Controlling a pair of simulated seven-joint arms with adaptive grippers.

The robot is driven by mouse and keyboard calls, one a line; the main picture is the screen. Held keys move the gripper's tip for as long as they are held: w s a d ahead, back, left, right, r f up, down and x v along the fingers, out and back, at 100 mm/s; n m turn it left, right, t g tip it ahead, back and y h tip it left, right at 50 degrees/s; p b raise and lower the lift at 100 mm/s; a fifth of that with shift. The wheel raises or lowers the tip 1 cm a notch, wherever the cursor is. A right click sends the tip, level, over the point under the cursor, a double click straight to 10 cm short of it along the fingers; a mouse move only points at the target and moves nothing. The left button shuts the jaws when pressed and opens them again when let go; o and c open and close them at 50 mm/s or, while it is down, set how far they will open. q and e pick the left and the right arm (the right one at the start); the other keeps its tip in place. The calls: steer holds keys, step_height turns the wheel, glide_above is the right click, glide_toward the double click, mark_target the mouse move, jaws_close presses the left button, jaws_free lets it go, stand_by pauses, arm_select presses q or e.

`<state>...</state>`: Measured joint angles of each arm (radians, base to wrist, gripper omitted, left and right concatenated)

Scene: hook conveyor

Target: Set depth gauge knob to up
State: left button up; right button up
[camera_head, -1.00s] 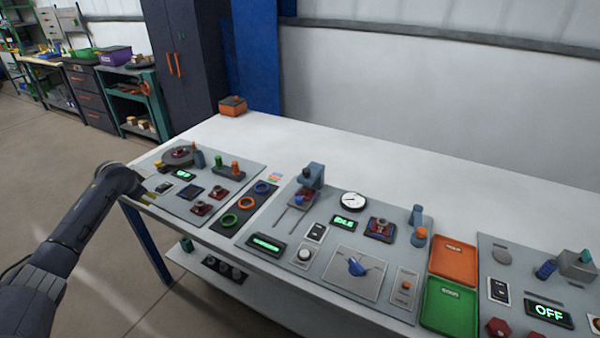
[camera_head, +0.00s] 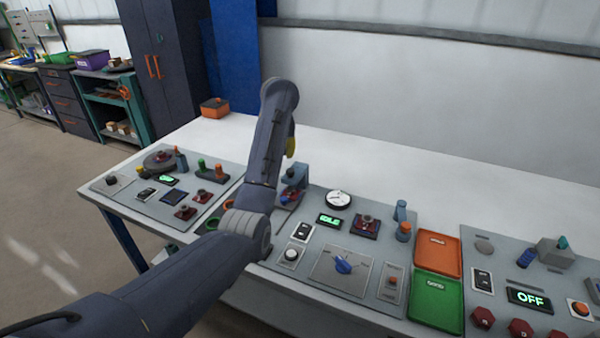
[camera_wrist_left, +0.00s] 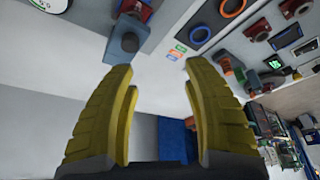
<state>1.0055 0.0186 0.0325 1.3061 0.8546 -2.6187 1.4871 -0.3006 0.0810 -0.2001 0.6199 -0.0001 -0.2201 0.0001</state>
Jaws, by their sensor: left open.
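A blue pointer knob (camera_head: 344,264) sits on a light square plate in the middle panel, its markings too small to read. A round white knob (camera_head: 292,254) is left of it, and a round white dial gauge (camera_head: 338,200) stands behind. I cannot tell which knob the depth gauge name belongs to. My left gripper (camera_head: 291,146) is above the table, behind and left of these, mostly hidden by my forearm. In the left wrist view its yellow fingers (camera_wrist_left: 156,70) are spread with nothing between them. The dial gauge shows at that view's top left corner (camera_wrist_left: 50,4).
A blue press-like fixture (camera_head: 296,173) stands beside my left arm. Orange (camera_head: 437,240) and green (camera_head: 436,288) trays lie right of the middle panel. A panel with an OFF display (camera_head: 529,299) is farther right. The white tabletop behind the panels is mostly clear.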

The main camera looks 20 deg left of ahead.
arm_select(q)
steer(key=n, duration=0.1)
glide_toward(290, 170)
steer(key=shift+y, duration=0.3)
steer(key=x, duration=1)
steer(key=shift+w+d+f, duration=0.15)
steer(key=shift+d+f, duration=0.1)
steer(key=shift+f, duration=0.15)
steer(key=shift+c, duration=0.5)
jaws_close()
